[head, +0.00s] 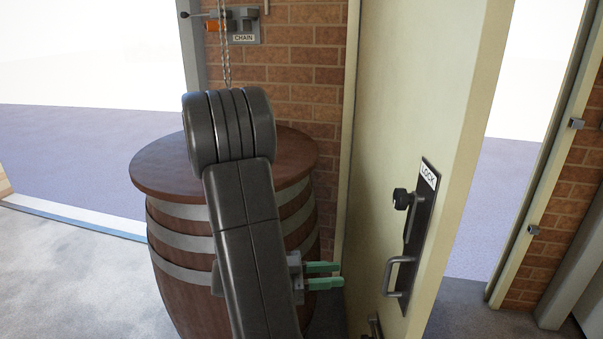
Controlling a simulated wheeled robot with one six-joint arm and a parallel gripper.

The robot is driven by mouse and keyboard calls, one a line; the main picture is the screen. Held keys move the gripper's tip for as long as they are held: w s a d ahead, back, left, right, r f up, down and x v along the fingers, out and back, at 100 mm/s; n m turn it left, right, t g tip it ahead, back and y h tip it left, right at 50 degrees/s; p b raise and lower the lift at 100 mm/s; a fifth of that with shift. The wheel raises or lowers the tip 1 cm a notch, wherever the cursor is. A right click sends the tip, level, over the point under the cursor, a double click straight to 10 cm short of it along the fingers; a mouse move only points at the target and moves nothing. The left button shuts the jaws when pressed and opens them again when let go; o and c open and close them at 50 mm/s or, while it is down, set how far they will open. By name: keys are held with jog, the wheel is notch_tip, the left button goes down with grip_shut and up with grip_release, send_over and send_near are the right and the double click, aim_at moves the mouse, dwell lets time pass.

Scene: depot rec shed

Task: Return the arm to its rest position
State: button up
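My arm rises across the middle of the head view and bends at a dark rounded joint in front of the barrel. My gripper (338,274) shows low in the middle, just right of the arm, with two green fingers pointing right toward the pale door (408,130). A narrow gap shows between the fingers, and nothing is seen between them. The fingertips appear apart from the door and its handle. The arm hides part of the gripper's body.
A wooden barrel (165,255) with metal hoops stands close behind my arm. The door stands open and carries a LOCK plate (429,177) with a knob and a pull handle (390,277). A CHAIN plate (244,24) is on the brick wall. Clear floor lies left.

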send_over(385, 290)
jog(key=shift+w+d, duration=0.25)
jog(key=shift+w, duration=0.05)
dwell(0.4)
jog(key=shift+b, duration=0.3)
